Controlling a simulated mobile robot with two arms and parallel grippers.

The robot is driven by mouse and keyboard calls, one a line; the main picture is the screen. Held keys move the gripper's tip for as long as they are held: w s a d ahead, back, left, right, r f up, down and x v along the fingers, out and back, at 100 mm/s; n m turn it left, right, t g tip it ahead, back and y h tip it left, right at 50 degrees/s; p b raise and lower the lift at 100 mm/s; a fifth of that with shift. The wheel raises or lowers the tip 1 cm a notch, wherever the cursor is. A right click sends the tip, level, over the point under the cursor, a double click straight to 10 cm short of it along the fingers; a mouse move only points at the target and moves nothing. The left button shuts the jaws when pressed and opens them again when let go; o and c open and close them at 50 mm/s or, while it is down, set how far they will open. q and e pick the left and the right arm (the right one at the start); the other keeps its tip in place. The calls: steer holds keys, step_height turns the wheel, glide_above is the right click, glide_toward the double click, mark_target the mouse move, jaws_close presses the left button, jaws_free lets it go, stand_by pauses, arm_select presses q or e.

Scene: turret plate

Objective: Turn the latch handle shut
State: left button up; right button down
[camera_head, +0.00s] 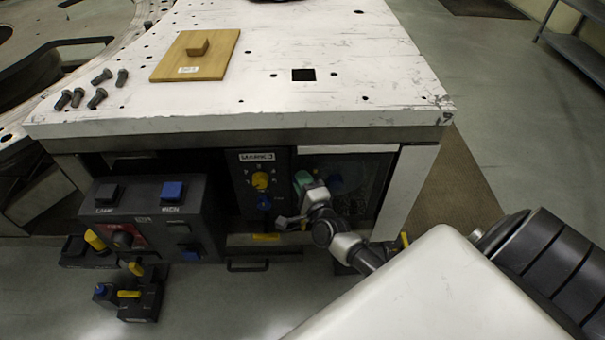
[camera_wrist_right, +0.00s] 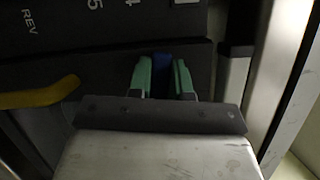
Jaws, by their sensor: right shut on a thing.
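My right gripper (camera_head: 301,186) is at the front of the dark cabinet under the white plate, just right of the black panel (camera_head: 241,179). In the right wrist view its green fingertips (camera_wrist_right: 162,80) stand on either side of a narrow blue part (camera_wrist_right: 162,68) and are shut on it. This blue part may be the latch handle; its full shape and angle are hidden by the fingers. A blue knob (camera_head: 264,203) and a yellow knob (camera_head: 260,180) show on the panel in the head view. My left gripper is not in view.
A dark control box (camera_head: 152,222) with switches projects left of the panel. The white plate (camera_head: 330,60) overhangs above, carrying a wooden board (camera_head: 217,64) and several bolts (camera_head: 98,98). A yellow handle (camera_wrist_right: 40,95) lies left of my fingers in the wrist view.

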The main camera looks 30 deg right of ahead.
steer(key=shift+n+g+p, duration=0.4)
steer(key=shift+n+p, duration=0.45)
steer(key=shift+n, duration=0.05)
steer(key=c, duration=1)
jaws_free()
steer(key=shift+c, duration=0.2)
steer(key=s+a, duration=0.1)
steer(key=s, duration=0.9)
steer(key=shift+s+a, duration=0.35)
